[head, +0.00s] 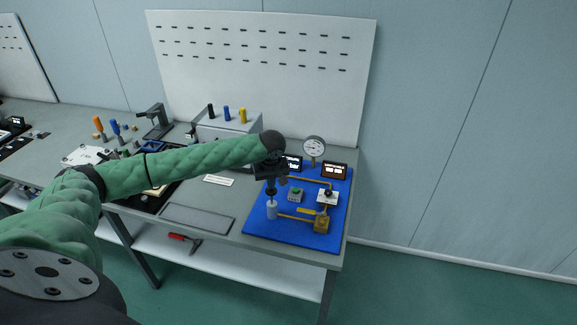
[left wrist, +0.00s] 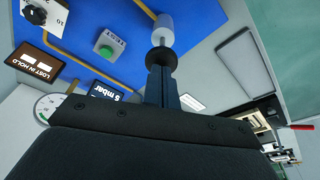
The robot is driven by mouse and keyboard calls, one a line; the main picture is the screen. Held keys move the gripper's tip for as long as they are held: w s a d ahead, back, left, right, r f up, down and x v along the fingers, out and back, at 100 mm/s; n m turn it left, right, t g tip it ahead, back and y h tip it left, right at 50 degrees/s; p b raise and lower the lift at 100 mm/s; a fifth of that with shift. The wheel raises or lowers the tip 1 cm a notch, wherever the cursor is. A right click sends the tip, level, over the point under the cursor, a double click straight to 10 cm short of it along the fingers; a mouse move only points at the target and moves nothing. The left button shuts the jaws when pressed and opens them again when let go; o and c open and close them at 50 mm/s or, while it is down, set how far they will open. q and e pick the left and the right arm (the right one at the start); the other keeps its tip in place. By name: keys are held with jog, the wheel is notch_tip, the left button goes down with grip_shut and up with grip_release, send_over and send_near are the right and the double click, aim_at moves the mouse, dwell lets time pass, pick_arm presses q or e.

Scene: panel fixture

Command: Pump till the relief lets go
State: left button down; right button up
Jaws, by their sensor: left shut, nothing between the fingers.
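A pump with a white cylinder (head: 272,210) and a black round knob on its rod stands at the front left of the blue panel (head: 262,229). My left gripper (head: 271,186) is over the pump, pointing down. In the left wrist view its shut, empty fingers (left wrist: 161,75) meet the black knob (left wrist: 161,60), with the cylinder (left wrist: 163,30) beyond; I cannot tell whether they touch. A brass block (head: 321,223), probably the relief, is at the panel's front right. A round dial gauge (head: 314,146) stands at the back. My right gripper is not seen.
The panel also carries a green button box (head: 296,195), a white plate with a black knob (head: 327,197), a mbar display (head: 293,162) and a "LOST IN HOLD" display (left wrist: 36,66). Brass pipes join parts. A grey tray (head: 197,218) lies left of the panel.

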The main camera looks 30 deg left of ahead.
aim_at(271, 191)
pick_arm(q)
jog(key=shift+f, duration=2.15)
notch_tip(271, 191, up, 5)
jog(key=p, duration=0.4)
jog(key=shift+r+p, duration=0.2)
jog(key=shift+p, duration=0.1)
jog(key=shift+f, duration=0.2)
jog(key=shift+f+b, duration=0.45)
jog(key=shift+f, duration=2.1)
jog(key=shift+r+p, duration=0.85)
jog(key=shift+r, duration=1.85)
